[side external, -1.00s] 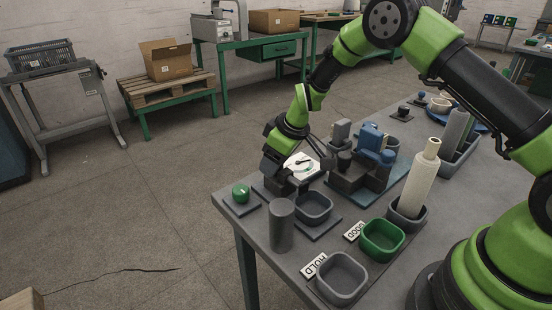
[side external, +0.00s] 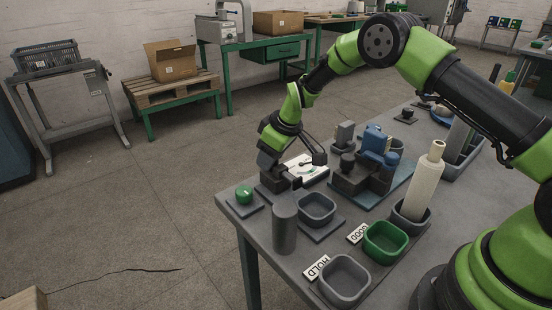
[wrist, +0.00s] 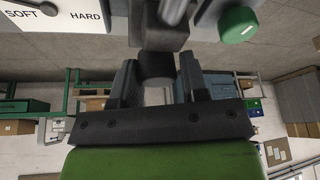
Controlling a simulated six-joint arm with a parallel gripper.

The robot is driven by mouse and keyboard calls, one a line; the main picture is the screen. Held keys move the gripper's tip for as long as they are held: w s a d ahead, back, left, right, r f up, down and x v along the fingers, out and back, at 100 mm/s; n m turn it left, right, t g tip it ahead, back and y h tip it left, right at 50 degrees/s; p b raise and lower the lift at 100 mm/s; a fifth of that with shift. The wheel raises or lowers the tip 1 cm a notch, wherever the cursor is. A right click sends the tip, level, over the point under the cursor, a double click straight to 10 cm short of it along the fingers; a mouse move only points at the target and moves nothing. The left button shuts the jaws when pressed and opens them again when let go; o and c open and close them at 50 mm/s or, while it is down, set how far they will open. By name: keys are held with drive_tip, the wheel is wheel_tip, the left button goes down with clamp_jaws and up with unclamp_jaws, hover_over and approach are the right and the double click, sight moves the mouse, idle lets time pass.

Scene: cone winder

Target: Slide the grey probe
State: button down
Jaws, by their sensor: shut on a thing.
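My gripper (side external: 287,184) is low over the near left end of the table, beside the white dial panel (side external: 300,174). In the wrist view my gripper (wrist: 157,82) has its two fingers on either side of a dark grey block, which I take for the grey probe (wrist: 157,65). The fingers are shut on it. The block sits under a grey part of the fixture. The dial panel shows the words SOFT and HARD in the wrist view (wrist: 60,18), with a dark round piece at its edge. In the side view the arm and fingers mostly hide the probe.
A green button (side external: 243,193) stands left of my gripper. A grey cylinder (side external: 285,230) and a grey tray (side external: 317,207) stand in front. A green GOOD bin (side external: 385,240) and a grey HOLD bin (side external: 344,278) are nearer right. A blue-and-grey fixture (side external: 370,165) stands behind right.

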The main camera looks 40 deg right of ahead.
drive_tip(key=shift+w+d, duration=0.25)
drive_tip(key=shift+w, duration=0.05)
drive_tip(key=c, duration=0.9)
unclamp_jaws()
drive_tip(key=shift+o, duration=0.8)
drive_tip(key=shift+a, duration=0.1)
drive_tip(key=shift+s+r, duration=0.1)
drive_tip(key=v, duration=1)
